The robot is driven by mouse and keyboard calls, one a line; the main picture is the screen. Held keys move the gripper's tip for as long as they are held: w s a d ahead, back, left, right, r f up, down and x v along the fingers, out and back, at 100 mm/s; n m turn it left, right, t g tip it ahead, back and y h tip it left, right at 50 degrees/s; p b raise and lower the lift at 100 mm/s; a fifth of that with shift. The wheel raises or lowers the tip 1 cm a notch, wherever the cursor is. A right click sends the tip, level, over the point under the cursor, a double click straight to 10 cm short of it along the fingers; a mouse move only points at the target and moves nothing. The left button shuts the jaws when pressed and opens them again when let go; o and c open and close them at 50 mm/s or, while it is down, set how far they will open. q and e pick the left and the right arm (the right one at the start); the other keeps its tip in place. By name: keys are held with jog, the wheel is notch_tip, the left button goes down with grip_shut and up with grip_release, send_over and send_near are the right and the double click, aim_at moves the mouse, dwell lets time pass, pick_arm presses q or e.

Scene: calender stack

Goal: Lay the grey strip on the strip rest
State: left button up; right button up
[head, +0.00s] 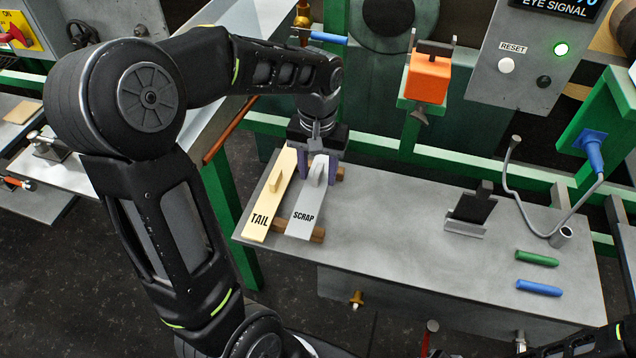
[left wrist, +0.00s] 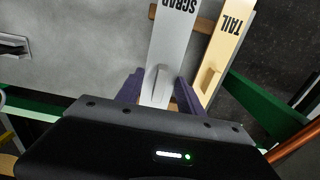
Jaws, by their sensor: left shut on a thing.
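The grey strip (head: 304,209), marked SCRAP, lies lengthwise over the two brown wooden bars of the strip rest (head: 318,236) on the grey bench. Whether it touches the bars or hangs just above them I cannot tell. My left gripper (head: 318,168) is shut on the grey strip at its far end, with a purple finger on either side of its raised tab. In the left wrist view the gripper (left wrist: 158,95) holds the near end of the grey strip (left wrist: 173,42). A bar of the rest (left wrist: 206,26) shows under it. My right gripper is not in view.
A pale yellow strip (head: 267,210) marked TAIL lies just left of the grey one, across the same bars. A black stand (head: 470,212), a green marker (head: 537,258) and a blue marker (head: 539,288) are to the right. The bench middle (head: 390,230) is clear.

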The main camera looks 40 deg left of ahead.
aim_at(318, 186)
pick_arm(q)
jog(key=shift+f, duration=0.3)
jog(key=shift+f, duration=1.9)
jog(key=shift+f+b, duration=0.35)
jog(key=shift+f, duration=0.15)
jog(key=o, duration=1.3)
jog(key=shift+o, duration=0.2)
jog(key=shift+r, duration=0.1)
